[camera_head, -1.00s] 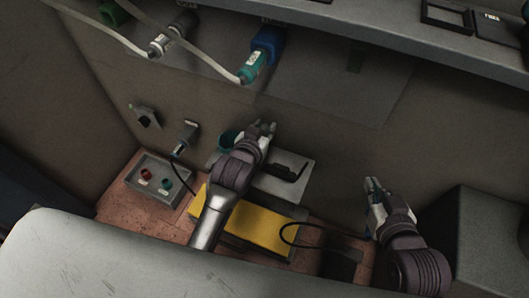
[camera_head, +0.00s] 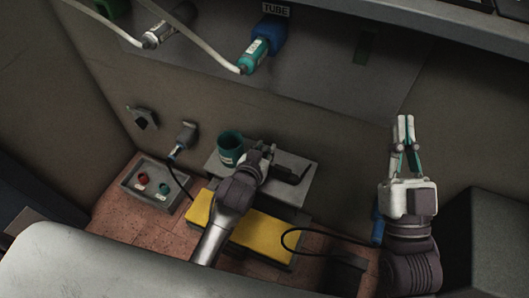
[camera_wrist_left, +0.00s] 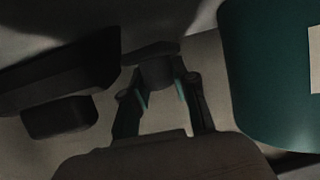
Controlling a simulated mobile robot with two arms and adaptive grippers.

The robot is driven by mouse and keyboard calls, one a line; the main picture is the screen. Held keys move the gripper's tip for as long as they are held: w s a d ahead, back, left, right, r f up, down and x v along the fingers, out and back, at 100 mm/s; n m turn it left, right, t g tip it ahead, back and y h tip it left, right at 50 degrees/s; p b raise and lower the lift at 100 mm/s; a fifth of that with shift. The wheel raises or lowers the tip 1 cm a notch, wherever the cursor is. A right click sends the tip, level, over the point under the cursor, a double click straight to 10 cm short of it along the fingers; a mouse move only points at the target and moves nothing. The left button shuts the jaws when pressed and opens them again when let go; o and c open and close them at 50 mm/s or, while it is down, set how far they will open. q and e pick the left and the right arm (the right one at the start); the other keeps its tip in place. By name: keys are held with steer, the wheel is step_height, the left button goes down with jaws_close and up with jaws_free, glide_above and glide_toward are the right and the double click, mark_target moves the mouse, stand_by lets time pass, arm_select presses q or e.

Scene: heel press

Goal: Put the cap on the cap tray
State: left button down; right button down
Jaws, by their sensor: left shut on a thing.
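My left gripper (camera_head: 266,148) is low over the grey stand, between a teal cup and a black holder. In the left wrist view its fingers (camera_wrist_left: 160,82) are shut on a small dark rounded thing (camera_wrist_left: 157,70), seemingly the cap. The black holder (camera_head: 292,168), which may be the cap tray, lies on the stand just right of the gripper; dark blocks (camera_wrist_left: 60,80) show at left in the wrist view. My right gripper (camera_head: 405,122) is raised at the right, fingers pointing up and close together, with nothing seen between them.
The teal cup (camera_head: 231,147) stands close to the left gripper. A yellow block (camera_head: 262,232) lies in front of the stand (camera_head: 305,187). A grey box with red and teal knobs (camera_head: 133,193) is at left. A shelf with hoses (camera_head: 265,45) is above; a dark box (camera_head: 490,235) stands right.

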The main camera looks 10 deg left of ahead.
arm_select(q)
steer(key=shift+f, duration=0.3)
steer(key=shift+f, duration=0.15)
steer(key=c, duration=1.2)
jaws_free()
